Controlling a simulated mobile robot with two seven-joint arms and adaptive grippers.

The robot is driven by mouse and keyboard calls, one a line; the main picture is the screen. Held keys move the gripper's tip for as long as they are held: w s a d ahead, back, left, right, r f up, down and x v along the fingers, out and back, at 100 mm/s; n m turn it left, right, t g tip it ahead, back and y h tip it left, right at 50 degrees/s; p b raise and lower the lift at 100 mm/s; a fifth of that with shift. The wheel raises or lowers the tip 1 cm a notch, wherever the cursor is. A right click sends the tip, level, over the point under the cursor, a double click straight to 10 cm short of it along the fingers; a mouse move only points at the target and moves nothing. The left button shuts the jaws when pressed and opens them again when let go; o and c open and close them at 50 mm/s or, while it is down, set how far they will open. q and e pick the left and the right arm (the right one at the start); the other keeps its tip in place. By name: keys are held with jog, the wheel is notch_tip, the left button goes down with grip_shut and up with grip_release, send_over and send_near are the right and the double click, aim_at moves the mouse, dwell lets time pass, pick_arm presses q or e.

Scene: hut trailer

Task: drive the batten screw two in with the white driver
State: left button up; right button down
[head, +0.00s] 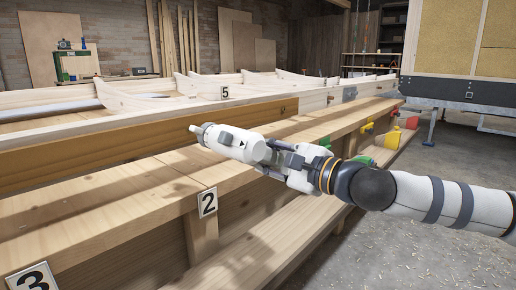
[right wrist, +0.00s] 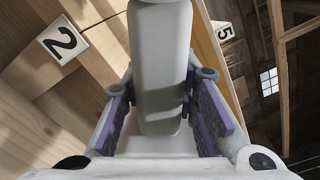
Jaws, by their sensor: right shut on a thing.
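The white driver (head: 232,143) is in my right gripper (head: 283,160), above the workbench in the middle of the head view. Its narrow tip points left, toward the brown board, and looks apart from it. In the right wrist view the driver's pale body (right wrist: 160,65) sits between the two purple-padded fingers of my right gripper (right wrist: 162,108), which are shut on it. The long brown board (head: 105,158) runs along the timber frame behind the bench. A small dark mark shows near its right end. I cannot make out batten screw two. My left gripper is out of view.
The wooden bench (head: 110,205) carries label plates 2 (head: 207,202) and 3 (head: 32,280). Label 5 (head: 225,92) is on the pale frame. Yellow, red and green items (head: 392,137) are at the bench's far right. Open floor (head: 410,260) lies at right.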

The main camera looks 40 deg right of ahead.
jog(key=shift+s+d+r, duration=0.15)
jog(key=shift+s, duration=0.15)
jog(key=s+d+p, duration=0.1)
jog(key=d, duration=0.1)
jog(key=s+d+p, duration=0.1)
jog(key=d+p, duration=0.1)
jog(key=s+d+p, duration=0.1)
jog(key=d, duration=0.1)
jog(key=shift+s+d, duration=0.1)
jog(key=shift+d, duration=0.3)
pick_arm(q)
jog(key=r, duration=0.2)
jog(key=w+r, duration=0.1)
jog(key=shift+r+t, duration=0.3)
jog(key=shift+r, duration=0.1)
pick_arm(e)
jog(key=shift+d, duration=0.1)
